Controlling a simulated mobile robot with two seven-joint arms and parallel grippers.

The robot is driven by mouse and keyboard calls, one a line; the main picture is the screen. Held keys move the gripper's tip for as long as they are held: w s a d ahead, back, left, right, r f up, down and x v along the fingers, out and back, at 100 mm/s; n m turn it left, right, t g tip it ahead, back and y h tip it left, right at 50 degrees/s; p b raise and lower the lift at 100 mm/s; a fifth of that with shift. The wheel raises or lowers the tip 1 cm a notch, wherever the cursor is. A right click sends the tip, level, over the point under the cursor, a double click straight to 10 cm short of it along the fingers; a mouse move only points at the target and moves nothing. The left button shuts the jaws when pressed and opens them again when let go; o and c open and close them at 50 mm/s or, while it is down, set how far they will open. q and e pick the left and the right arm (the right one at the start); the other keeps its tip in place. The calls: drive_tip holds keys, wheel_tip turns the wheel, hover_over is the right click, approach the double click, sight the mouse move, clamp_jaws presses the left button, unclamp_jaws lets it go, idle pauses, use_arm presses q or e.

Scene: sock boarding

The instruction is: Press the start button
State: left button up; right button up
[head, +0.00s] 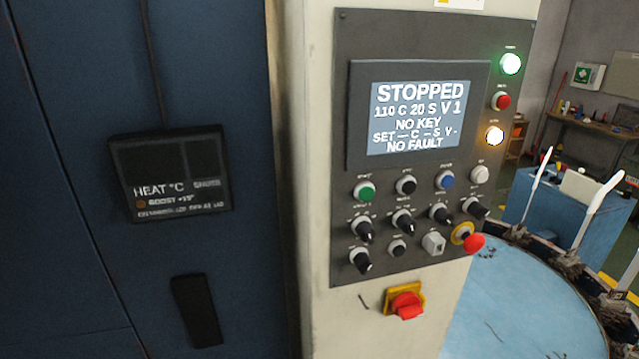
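The control panel (342,120) is a dark plate on a cream cabinet, facing me. Its screen (420,116) reads STOPPED, 110 C 20 S V 1, NO KEY, a SET line with dashes, and NO FAULT. A green button (365,191) sits at the left of the top row under the screen; its small label is too blurred to read, so I cannot confirm it is the start button. Beside it are a black button (406,185), a blue button (445,180) and a white button (480,174). Neither gripper shows in the head view.
A red mushroom button (473,244) and a red rotary switch (406,303) stick out at lower right. Green (511,64) and amber (494,135) lamps are lit. A blue round table (520,305) with white sock forms (598,207) stands right. A dark heat display (170,174) hangs left.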

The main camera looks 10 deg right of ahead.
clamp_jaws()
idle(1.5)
